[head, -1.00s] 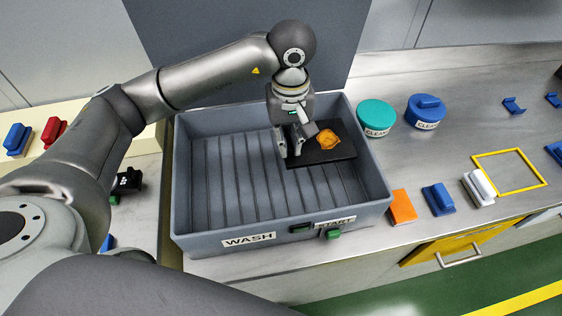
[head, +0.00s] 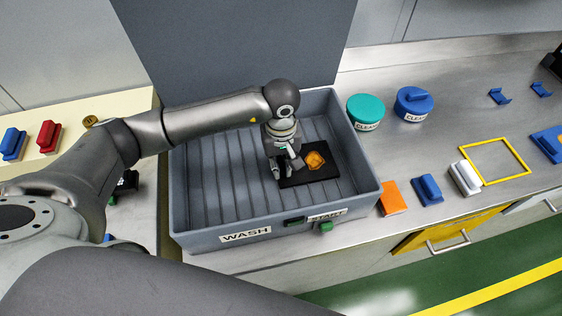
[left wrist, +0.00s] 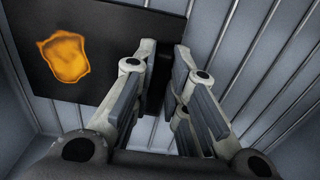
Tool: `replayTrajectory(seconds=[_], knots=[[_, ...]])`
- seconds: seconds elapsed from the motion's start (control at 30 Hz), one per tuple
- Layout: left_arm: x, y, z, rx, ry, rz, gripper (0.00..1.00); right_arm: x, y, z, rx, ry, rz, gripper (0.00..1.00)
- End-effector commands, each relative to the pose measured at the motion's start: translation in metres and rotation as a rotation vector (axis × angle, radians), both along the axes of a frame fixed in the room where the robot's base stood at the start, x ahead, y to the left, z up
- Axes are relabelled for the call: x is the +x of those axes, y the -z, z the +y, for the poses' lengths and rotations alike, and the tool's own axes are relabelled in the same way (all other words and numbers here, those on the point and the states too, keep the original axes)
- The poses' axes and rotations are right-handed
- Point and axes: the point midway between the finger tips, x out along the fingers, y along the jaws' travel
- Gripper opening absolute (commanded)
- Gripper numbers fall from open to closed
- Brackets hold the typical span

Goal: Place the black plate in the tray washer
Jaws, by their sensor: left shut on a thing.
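The black plate (head: 329,172) is a flat dark square with an orange-yellow patch on its top. It is inside the grey tray washer (head: 245,232), towards the right side, low over the ribbed floor. I cannot tell whether it touches the floor. My left gripper (head: 283,170) points down into the washer and is shut on the plate's left edge. In the left wrist view the plate (left wrist: 105,20) fills the upper left, and the fingers (left wrist: 165,95) close around its edge. My right gripper is not in view.
A green start button (head: 326,227) is on the washer's front wall. Teal (head: 366,108) and blue (head: 413,101) lidded containers stand right of the washer. An orange block (head: 391,199), a blue block (head: 428,189) and a white block (head: 465,178) lie near the counter's front edge.

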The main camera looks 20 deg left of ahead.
Motion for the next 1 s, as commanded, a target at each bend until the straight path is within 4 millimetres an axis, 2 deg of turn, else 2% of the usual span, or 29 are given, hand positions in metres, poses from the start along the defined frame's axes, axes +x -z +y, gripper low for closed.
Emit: replayTrajectory(seconds=[0.13,0.17,0.3,0.73,0.87,1.0], knots=[[0.000,0.003,0.000,0.000,0.000,-0.001,0.00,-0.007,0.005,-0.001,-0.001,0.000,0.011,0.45],[0.000,0.002,0.000,0.000,0.000,0.000,0.18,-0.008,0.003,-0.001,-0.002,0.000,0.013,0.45],[0.000,0.001,0.000,0.000,-0.001,0.000,0.36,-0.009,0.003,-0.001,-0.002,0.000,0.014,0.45],[0.001,-0.005,0.000,-0.001,-0.001,-0.003,0.36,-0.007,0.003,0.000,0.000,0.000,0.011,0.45],[0.002,-0.026,0.000,-0.003,0.001,-0.007,0.36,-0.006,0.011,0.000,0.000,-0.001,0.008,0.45],[0.002,-0.057,0.000,-0.002,0.000,-0.008,0.36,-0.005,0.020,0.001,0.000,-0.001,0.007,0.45]])
